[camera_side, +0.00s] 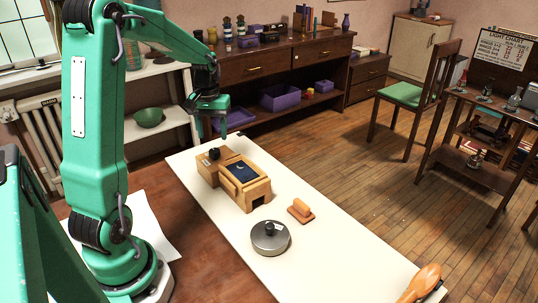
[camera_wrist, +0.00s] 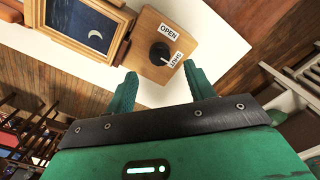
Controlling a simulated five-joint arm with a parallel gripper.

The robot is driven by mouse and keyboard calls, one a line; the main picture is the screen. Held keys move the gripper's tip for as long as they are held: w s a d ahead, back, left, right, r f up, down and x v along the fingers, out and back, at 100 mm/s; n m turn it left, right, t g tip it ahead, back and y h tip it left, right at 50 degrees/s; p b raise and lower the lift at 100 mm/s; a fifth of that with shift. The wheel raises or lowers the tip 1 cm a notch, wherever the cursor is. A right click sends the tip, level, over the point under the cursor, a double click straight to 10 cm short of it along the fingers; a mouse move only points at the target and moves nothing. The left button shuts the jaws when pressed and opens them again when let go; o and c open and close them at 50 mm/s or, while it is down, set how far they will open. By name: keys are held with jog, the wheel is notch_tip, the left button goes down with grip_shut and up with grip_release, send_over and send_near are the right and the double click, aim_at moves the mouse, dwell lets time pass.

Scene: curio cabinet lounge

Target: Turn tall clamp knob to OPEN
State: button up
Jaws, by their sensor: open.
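The black clamp knob (camera_wrist: 160,53) sits on a light wooden block (camera_wrist: 146,28) in the wrist view. A white OPEN label (camera_wrist: 168,32) lies beside it, and a second small label (camera_wrist: 175,59) lies on the gripper side, its word hard to read. In the side view the knob (camera_side: 214,153) stands on the block at the far end of the white board. My gripper (camera_wrist: 161,79) is open, with a green finger on either side of the picture's middle. It hangs above the knob in the side view (camera_side: 211,132), apart from it and holding nothing.
A wooden box with a dark moon picture (camera_side: 245,172) adjoins the block. A round grey metal lid (camera_side: 268,242) and a small orange-brown wooden piece (camera_side: 300,210) lie nearer on the white board (camera_side: 335,255). An orange-handled object (camera_side: 423,282) lies at its near right end.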

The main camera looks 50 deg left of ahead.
aim_at(214, 150)
jog(key=shift+f, duration=2.8)
jog(key=c, duration=1)
